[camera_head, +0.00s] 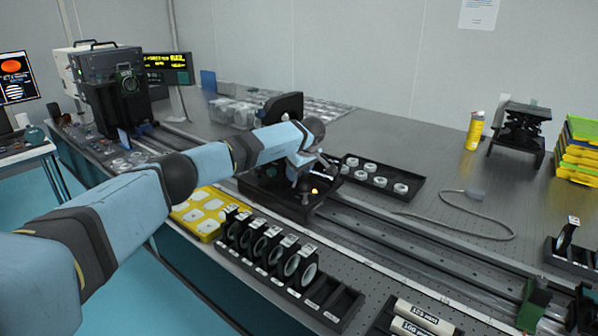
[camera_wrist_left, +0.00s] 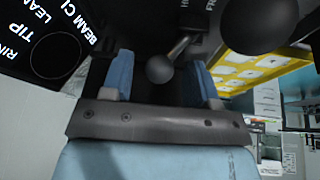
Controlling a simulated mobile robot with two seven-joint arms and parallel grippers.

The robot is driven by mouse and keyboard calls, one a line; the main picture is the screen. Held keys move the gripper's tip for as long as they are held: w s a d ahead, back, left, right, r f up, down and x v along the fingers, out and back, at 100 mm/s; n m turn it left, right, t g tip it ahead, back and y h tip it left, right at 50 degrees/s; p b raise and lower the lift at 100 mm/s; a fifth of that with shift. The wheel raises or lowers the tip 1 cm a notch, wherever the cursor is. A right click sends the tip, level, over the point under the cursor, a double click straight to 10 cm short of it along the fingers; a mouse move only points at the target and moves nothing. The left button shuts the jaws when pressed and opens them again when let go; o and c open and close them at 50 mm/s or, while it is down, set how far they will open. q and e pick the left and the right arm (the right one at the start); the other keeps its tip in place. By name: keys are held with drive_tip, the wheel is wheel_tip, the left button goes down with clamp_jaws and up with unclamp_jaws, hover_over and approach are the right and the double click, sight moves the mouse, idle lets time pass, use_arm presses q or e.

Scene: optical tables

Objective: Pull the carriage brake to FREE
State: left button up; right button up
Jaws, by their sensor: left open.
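The dark carriage (camera_head: 262,190) sits on the long rail at mid-table in the head view. My left gripper (camera_head: 318,170) reaches over it from the left, and the arm hides part of it. In the left wrist view my left gripper (camera_wrist_left: 161,75) is open, with its two blue fingers apart. A lever with a dark ball knob (camera_wrist_left: 160,69) shows between the fingers; I cannot tell whether they touch it. The lever rod runs up and right toward partly cut-off white lettering. A second, larger dark ball (camera_wrist_left: 255,24) is to the right. My right gripper is not in view.
A yellow tray (camera_head: 190,228) and a black rack of ringed optics (camera_head: 236,262) stand in front of the carriage. A black tray of round parts (camera_head: 413,189) lies behind the rail (camera_head: 420,245). A cable (camera_head: 513,228) lies at right. White-lettered panel (camera_wrist_left: 20,75) shows in the wrist view.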

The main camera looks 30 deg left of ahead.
use_arm(q)
drive_tip(key=shift+c, duration=0.2)
drive_tip(key=c, duration=0.9)
